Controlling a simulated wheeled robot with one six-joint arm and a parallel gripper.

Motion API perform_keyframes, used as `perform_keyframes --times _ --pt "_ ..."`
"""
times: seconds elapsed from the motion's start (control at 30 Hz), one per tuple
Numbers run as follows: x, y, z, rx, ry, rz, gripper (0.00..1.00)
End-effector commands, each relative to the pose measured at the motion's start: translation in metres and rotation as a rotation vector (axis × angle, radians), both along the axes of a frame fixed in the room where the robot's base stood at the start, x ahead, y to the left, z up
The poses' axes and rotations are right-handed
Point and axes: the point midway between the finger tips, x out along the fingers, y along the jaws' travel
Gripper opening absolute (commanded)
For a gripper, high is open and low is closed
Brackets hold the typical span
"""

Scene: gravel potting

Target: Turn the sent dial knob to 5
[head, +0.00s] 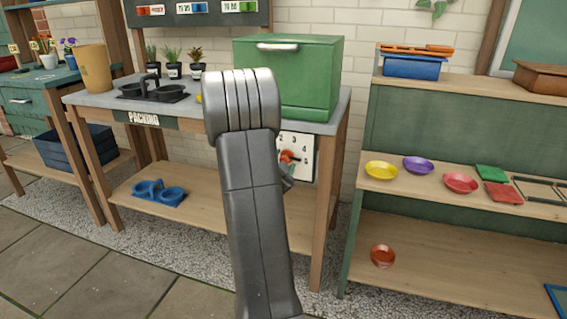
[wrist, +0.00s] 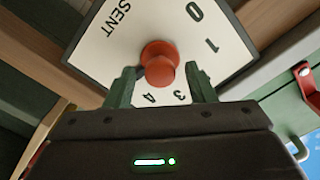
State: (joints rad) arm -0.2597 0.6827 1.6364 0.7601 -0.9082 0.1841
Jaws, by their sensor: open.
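The sent dial (head: 301,146) is a white plate with black numbers on the front of the packing bench, partly hidden by my arm. Its orange-red knob (head: 287,157) shows just right of my arm. In the wrist view the dial plate (wrist: 120,50) reads SENT, 0, 1, 3 and 4, turned at an angle. The round knob (wrist: 159,60) is in its middle. My gripper (wrist: 161,78) is open, with one green finger on each side of the knob and gaps between. I cannot tell which number the knob points to.
A green box (head: 288,80) stands on the packing bench (head: 200,104) above the dial. A blue holder (head: 159,193) lies on its lower shelf. To the right, a shelf unit (head: 420,205) holds yellow, purple and red dishes.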

Motion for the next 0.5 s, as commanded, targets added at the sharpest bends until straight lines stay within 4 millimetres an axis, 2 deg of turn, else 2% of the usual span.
perform_keyframes --times 0.17,0.5 --pt "-0.023 0.008 0.002 0.000 0.002 0.002 0.50" --pt "-0.096 0.032 0.002 0.000 0.003 0.003 0.50"
